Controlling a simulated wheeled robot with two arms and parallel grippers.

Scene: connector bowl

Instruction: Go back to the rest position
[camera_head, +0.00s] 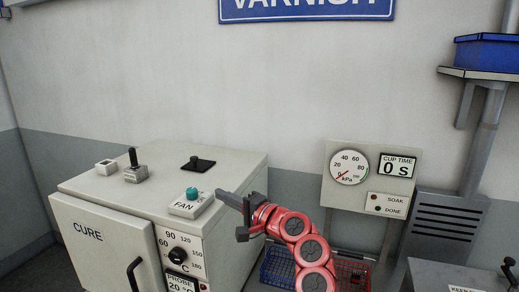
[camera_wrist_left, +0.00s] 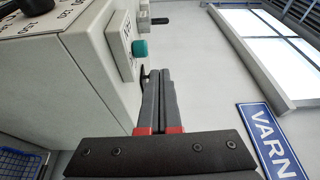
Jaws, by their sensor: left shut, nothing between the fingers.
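My left gripper (camera_head: 229,200) is at the right edge of the cream CURE cabinet, with its red arm behind it at the lower middle of the head view. In the left wrist view its two dark fingers (camera_wrist_left: 160,80) lie together, shut and empty. The teal FAN button (camera_head: 192,193) on its pale box is just left of the fingertips in the head view. The button also shows in the left wrist view (camera_wrist_left: 140,48), beyond the fingertips, and a gap seems to separate them. My right gripper is not in view.
The CURE cabinet (camera_head: 105,240) carries a lever switch (camera_head: 134,170) and a black knob (camera_head: 197,163). A gauge panel (camera_head: 350,200) reading 0 S stands to the right. A blue wire basket (camera_head: 277,267) is partly hidden behind my arm. A blue bin (camera_head: 487,50) sits on a shelf.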

